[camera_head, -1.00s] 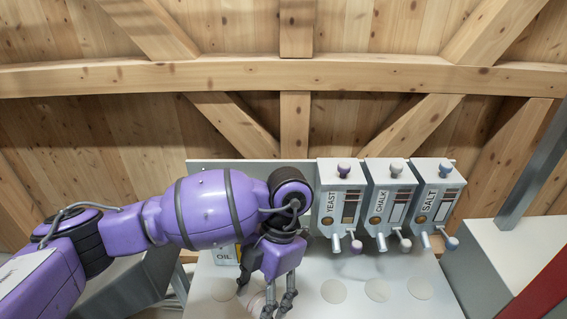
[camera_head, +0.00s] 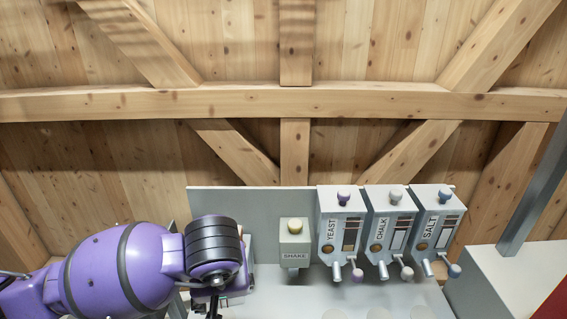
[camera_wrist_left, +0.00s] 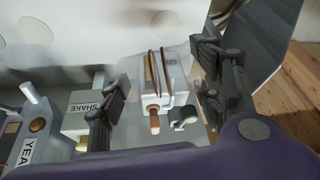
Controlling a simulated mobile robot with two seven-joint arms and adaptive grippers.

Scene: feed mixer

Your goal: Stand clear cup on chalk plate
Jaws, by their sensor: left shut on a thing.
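In the left wrist view my left gripper (camera_wrist_left: 155,72) is shut with its fingers apart around a faint see-through shape, the clear cup (camera_wrist_left: 128,70). The cup's edges are hard to make out, and the oil dispenser shows through or behind it. In the head view my left gripper (camera_head: 208,306) is at the bottom left, below the purple wrist, with its fingertips and the cup cut off or hidden. The chalk plate (camera_head: 378,314) is a pale disc below the CHALK dispenser (camera_head: 388,225), partly cut by the bottom edge. My right gripper is not in view.
The YEAST (camera_head: 340,228) and SALT (camera_head: 434,225) dispensers flank CHALK, with knobs and spouts jutting forward. A SHAKE unit (camera_head: 295,242) stands left of them. Other pale discs (camera_head: 421,313) lie on the light counter. A grey post (camera_head: 535,185) rises at the right.

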